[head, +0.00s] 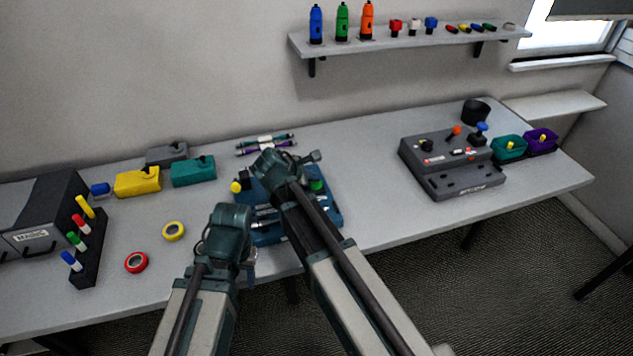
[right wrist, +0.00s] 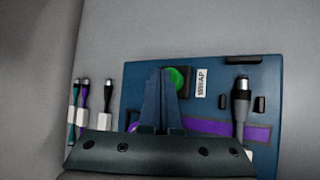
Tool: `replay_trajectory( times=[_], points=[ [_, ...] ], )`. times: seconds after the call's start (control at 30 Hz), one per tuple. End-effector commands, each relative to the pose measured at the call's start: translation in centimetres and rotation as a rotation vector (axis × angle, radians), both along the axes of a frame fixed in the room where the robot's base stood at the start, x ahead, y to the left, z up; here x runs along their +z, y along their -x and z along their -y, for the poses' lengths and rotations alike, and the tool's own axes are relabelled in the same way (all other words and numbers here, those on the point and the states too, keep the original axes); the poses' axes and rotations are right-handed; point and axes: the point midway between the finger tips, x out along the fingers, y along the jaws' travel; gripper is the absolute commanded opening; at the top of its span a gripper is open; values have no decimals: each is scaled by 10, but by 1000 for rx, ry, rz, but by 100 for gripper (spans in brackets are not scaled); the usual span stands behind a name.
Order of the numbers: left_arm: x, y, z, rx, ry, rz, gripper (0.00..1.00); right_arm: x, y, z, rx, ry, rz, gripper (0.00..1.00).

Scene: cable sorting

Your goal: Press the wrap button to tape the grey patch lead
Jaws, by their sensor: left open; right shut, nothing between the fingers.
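The blue wrap station (head: 334,217) lies on the table, partly hidden by my right arm. Its green button (head: 317,186) sits on the right part; in the right wrist view the button (right wrist: 178,76) is beside a WRAP label (right wrist: 201,83). My right gripper (right wrist: 164,75) is shut and empty, its tips over the button's edge in that view; I cannot tell whether they touch. A grey plug (right wrist: 241,100), seemingly the grey patch lead, lies on the station across a purple strip (right wrist: 205,130). My left gripper (head: 250,257) is open near the table's front edge.
Green and purple leads (head: 265,147) lie behind the station. Yellow (head: 138,184) and teal (head: 194,173) boxes and tape rolls (head: 136,262) are to the left. A grey console (head: 450,183) stands right. The table between station and console is clear.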

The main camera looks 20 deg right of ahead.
Motion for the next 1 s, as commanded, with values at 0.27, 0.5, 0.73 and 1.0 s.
replay_trajectory(
  times=[0.27,0.5,0.73,1.0],
  points=[
    [-1,0,0,0,0,0,50,-1,0,0,1,-1,0,0],
    [10,0,0,0,0,0,50,10,0,0,1,-1,0,0],
    [21,0,0,0,0,0,50,21,0,0,1,-1,0,0],
    [20,0,0,0,0,0,50,19,0,0,0,0,0,0]
  ],
)
